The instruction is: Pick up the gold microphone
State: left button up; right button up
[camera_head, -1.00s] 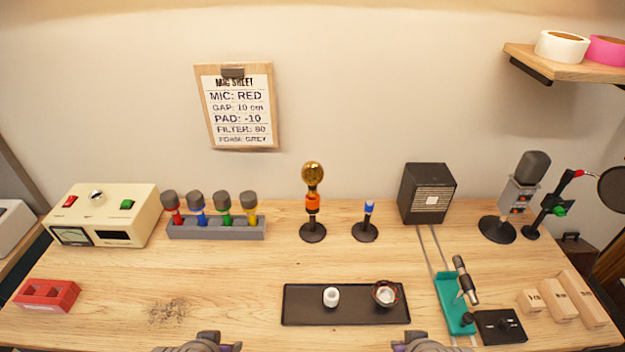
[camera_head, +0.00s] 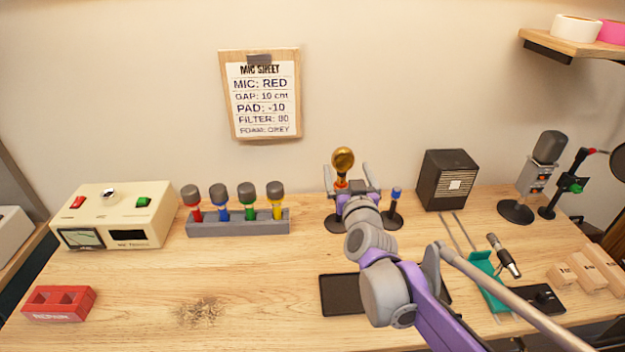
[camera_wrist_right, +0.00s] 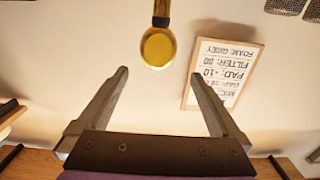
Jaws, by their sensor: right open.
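The gold microphone (camera_head: 343,160) stands upright in an orange holder on a round black stand base (camera_head: 333,223) toward the back of the desk. My right gripper (camera_head: 350,172) is open, its two fingers to the left and right of the microphone's lower part in the head view; my wrist hides much of the stand. In the right wrist view the gold head (camera_wrist_right: 158,48) shows beyond and between the open fingertips (camera_wrist_right: 159,85), with nothing between the fingers. I cannot tell whether a finger touches it. My left gripper does not show.
A small blue-topped stand (camera_head: 396,205) is close to the right of my wrist. A dark speaker box (camera_head: 450,180) stands further right. A grey rack (camera_head: 238,222) of several coloured microphones is to the left. My arm covers part of the black tray (camera_head: 338,295).

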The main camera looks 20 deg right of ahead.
aim_at(345, 155)
jog(key=x, duration=0.5)
jog(key=shift+w+d+r+p, duration=0.15)
jog(key=shift+d+p, duration=0.2)
jog(key=shift+d, duration=0.05)
jog(key=shift+p+x, duration=0.6)
jog(key=shift+x, duration=2.45)
jog(key=shift+a, duration=0.1)
jog(key=shift+c, duration=1)
grip_shut()
